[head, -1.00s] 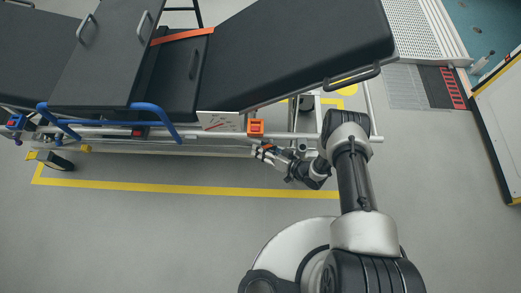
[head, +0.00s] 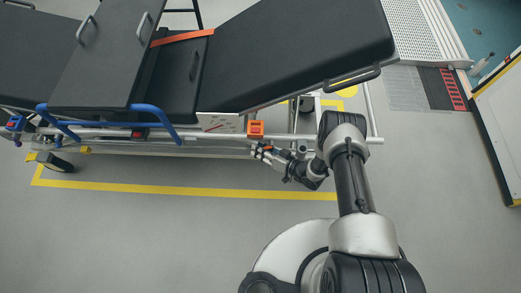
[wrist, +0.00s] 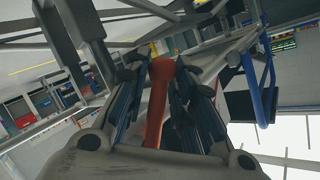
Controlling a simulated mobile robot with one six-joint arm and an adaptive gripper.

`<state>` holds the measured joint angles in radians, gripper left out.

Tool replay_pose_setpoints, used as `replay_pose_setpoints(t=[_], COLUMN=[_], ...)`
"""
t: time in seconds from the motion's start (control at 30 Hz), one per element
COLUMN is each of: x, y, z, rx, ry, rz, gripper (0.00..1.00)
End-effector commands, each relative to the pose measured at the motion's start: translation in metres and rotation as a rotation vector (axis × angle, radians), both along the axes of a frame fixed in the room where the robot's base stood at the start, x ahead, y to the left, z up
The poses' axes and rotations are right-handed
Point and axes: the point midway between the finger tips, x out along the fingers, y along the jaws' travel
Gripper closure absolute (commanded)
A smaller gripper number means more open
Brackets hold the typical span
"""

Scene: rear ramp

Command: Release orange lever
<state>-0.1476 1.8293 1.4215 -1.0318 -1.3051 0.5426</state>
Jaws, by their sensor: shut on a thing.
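The orange lever (wrist: 157,105) runs between the two fingers of my gripper (wrist: 160,78) in the wrist view, its rounded end at the fingertips. My gripper is shut on it. In the head view my gripper (head: 259,150) is at the side of the stretcher, just below the side rail. A little orange shows at the fingers there; most of the lever is hidden. An orange block (head: 255,128) sits on the rail just above my gripper.
The stretcher has a black mattress (head: 290,50), a blue side guard (head: 160,112) and a caster wheel (head: 55,162) at the left. A yellow floor line (head: 180,189) runs below it. The grey floor in front is clear. A perforated ramp (head: 415,30) lies at the upper right.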

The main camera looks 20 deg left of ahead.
Motion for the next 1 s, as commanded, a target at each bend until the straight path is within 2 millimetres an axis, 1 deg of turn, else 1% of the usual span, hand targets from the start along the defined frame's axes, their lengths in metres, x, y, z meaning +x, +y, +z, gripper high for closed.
replay_pose_setpoints(t=[0.33,0.57,0.8,0.83,1.0], x=[-0.0001,-0.0017,-0.0015,-0.0015,-0.0014], y=[0.0001,0.0047,0.005,0.005,0.0049], z=[-0.0001,0.0045,0.0055,0.0054,0.0054], rx=[0.006,0.12,0.124,0.124,0.124], ry=[0.002,0.029,0.031,0.031,0.031], rz=[-0.001,-0.001,0.0,0.0,0.0], gripper=[1.0,1.0,1.0,0.75,0.64])
